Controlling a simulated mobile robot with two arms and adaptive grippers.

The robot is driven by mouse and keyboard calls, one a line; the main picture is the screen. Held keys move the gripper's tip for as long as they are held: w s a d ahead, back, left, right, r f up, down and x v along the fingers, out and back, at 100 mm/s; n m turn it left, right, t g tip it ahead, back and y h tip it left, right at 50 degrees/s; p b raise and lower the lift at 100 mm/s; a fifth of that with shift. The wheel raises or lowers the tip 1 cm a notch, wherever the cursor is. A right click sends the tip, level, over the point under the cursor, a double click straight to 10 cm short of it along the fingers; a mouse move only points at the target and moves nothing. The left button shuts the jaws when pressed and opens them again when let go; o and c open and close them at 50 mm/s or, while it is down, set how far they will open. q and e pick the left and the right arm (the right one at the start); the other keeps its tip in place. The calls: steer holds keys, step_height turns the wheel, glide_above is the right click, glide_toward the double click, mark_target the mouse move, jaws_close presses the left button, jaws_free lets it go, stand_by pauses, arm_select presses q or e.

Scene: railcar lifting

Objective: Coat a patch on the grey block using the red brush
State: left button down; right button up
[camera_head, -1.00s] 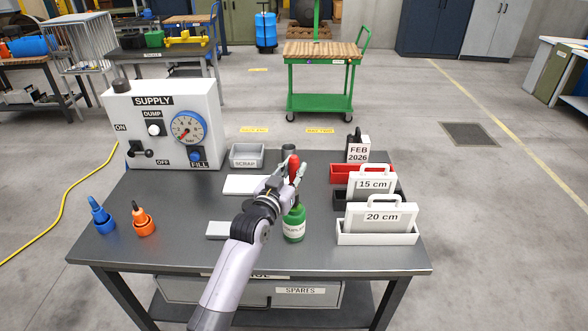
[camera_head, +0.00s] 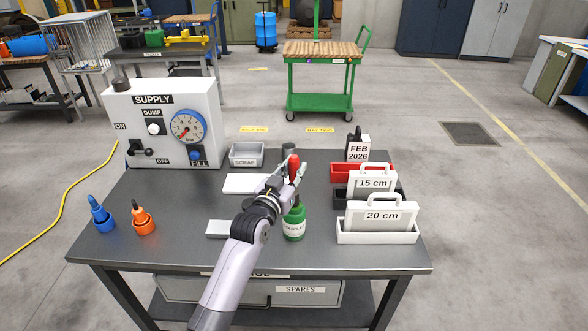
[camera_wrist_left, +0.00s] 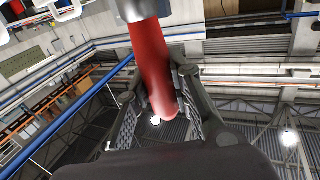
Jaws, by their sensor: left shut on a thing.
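My left gripper (camera_head: 288,176) is shut on the red brush (camera_head: 293,165), above the middle of the table. The brush's red handle also shows between the fingers in the left wrist view (camera_wrist_left: 154,70). In the head view its lower part is hidden by the gripper. A green bottle (camera_head: 294,228) with a white label stands upright just below the gripper in the picture; whether the brush touches it I cannot tell. The grey block (camera_head: 219,229) lies flat on the table left of my forearm, which hides its right end. My right gripper is not in view.
A white slab (camera_head: 243,184) lies behind the block. A grey scrap bin (camera_head: 246,161) and the supply box (camera_head: 160,118) stand at the back left. Labelled cases in trays (camera_head: 377,239) fill the right side. Blue (camera_head: 101,216) and orange (camera_head: 143,220) bottles stand at left.

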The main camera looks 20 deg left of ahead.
mark_target(294, 156)
arm_select(q)
steer(key=shift+f, duration=0.45)
stand_by(0.6)
step_height(294, 156, up, 7)
steer(key=p, duration=0.6)
steer(key=shift+r, duration=0.15)
stand_by(0.6)
